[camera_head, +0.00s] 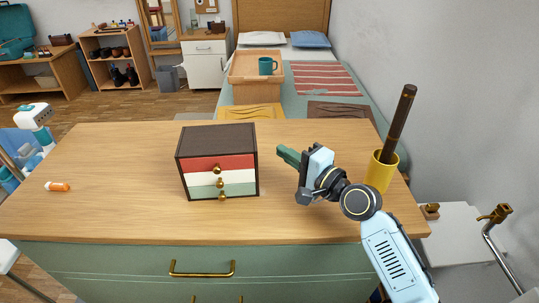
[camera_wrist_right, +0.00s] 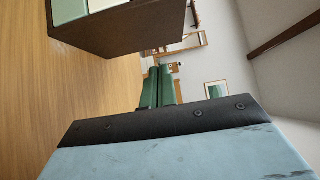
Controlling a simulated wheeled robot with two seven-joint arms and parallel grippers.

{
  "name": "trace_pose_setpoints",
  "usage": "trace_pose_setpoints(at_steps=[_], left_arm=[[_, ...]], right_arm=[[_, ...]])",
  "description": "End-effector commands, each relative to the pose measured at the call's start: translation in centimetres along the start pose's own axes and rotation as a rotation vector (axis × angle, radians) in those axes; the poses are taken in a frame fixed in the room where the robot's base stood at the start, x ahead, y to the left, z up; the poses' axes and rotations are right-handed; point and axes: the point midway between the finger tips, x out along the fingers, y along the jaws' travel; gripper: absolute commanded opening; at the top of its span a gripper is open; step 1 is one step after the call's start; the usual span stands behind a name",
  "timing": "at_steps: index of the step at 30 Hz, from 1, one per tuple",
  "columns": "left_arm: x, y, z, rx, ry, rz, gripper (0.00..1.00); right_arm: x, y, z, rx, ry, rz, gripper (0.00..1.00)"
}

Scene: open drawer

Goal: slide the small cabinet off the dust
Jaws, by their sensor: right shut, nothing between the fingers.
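The small cabinet (camera_head: 217,137) stands upright on the wooden desk top, a little left of the middle. It has a dark brown body, and red, white and pale green drawers with brass knobs, all shut. I see no dust around it; any beneath it is hidden. My right gripper (camera_head: 284,152) is shut and empty, to the right of the cabinet and apart from it. In the right wrist view its green fingers (camera_wrist_right: 158,87) lie together, with the cabinet's dark side (camera_wrist_right: 140,28) above them. My left arm shows at the left edge; its gripper's jaws are unclear.
The desk (camera_head: 120,205) has bare wood in front of and left of the cabinet. An orange bottle (camera_head: 57,187) lies at the left. A yellow cup (camera_head: 380,172) with a dark stick (camera_head: 399,122) stands right of my right gripper. A bed is behind.

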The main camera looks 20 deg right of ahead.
Motion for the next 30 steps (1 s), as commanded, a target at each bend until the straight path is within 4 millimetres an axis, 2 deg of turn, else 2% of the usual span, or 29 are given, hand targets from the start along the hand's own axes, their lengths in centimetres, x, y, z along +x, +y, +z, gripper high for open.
trace_pose_setpoints(at_steps=[3, 9, 25, 30], left_arm=[[-0.3, 0.1, -0.1, -0.001, 0.003, 0.002, 0.36], [-0.8, 0.3, -0.3, -0.002, 0.005, 0.005, 0.36], [-1.1, 0.3, -0.5, -0.001, 0.011, 0.005, 0.36], [1.6, -0.6, 0.9, 0.003, -0.019, -0.009, 0.36]], right_arm=[[1.4, 0.0, 1.4, 0.003, -0.002, -0.003, 0.00], [2.6, 0.1, 2.6, 0.001, -0.001, -0.001, 0.00], [3.1, -0.1, 3.1, 0.000, -0.001, 0.000, 0.00], [4.4, -0.2, 4.4, 0.004, -0.001, 0.000, 0.00]])
